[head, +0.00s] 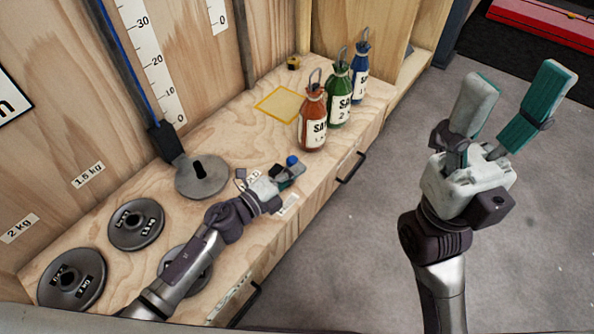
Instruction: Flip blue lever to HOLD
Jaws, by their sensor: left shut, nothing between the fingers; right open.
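The blue lever's round knob (292,160) shows just past the fingertips of my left gripper (288,172), near the front edge of the wooden bench. My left gripper is shut and beside the knob; whether it touches is unclear. The lever's shaft and base are mostly hidden behind the gripper. A white label (289,205) lies below the gripper, partly covered, and its text is unreadable. My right gripper (513,95) is open and empty, raised over the grey floor at the right.
Red (313,128), green (340,100) and blue (360,78) bottles stand behind the lever. A yellow square (283,104) is on the bench (225,145). Dark weight discs (136,224) lie at the left.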

